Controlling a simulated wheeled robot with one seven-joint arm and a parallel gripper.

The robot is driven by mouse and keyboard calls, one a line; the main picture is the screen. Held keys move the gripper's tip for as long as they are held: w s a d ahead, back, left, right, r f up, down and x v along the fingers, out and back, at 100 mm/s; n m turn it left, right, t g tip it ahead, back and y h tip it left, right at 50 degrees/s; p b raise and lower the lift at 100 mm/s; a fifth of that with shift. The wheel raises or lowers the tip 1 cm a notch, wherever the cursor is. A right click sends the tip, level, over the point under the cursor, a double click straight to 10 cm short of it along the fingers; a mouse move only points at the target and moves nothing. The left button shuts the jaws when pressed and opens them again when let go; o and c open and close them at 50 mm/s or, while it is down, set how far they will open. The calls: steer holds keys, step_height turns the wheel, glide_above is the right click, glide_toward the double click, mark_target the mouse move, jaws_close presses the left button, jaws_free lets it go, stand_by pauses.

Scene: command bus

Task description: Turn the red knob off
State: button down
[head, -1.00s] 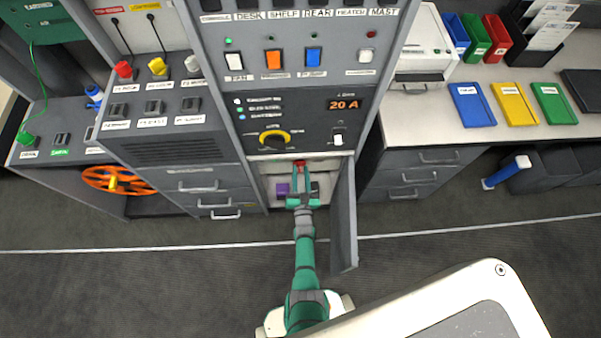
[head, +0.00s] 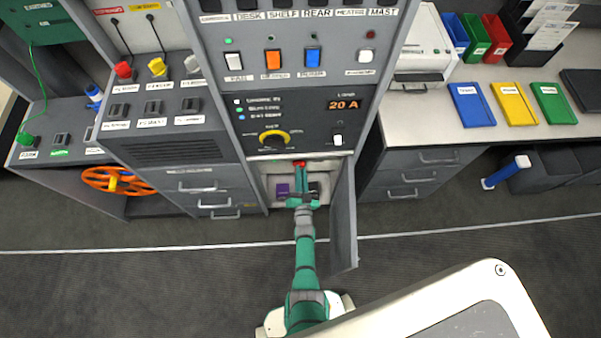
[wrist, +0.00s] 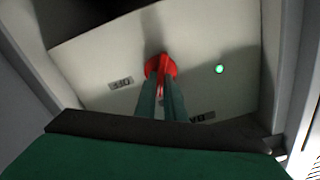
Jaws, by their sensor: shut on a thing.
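The red knob (wrist: 168,67) sits on the pale back panel inside an open compartment low in the grey cabinet. It also shows as a small red spot in the head view (head: 300,164). My gripper (wrist: 161,88) reaches into the compartment and is shut on the knob's raised grip. In the head view my gripper (head: 301,172) hides much of the knob. A dark label (wrist: 121,83) is left of the knob and another label (wrist: 203,116) is below right; the fingers partly cover this area. A green light (wrist: 220,69) glows right of the knob.
The compartment's grey door (head: 343,215) stands open just right of my arm. A purple block-like thing (head: 282,189) is left of the gripper inside the compartment. The floor in front is clear.

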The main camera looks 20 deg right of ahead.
steer(key=m, duration=0.8)
steer(key=f+m, duration=0.1)
steer(key=m, duration=0.3)
steer(key=shift+s+d+m, duration=0.15)
steer(key=shift+m, duration=0.15)
stand_by(0.4)
steer(key=c, duration=1.8)
jaws_free()
steer(key=shift+r, duration=0.1)
steer(key=shift+c, duration=0.2)
steer(key=shift+s, duration=0.1)
steer(key=v, duration=1)
steer(key=shift+s, duration=0.3)
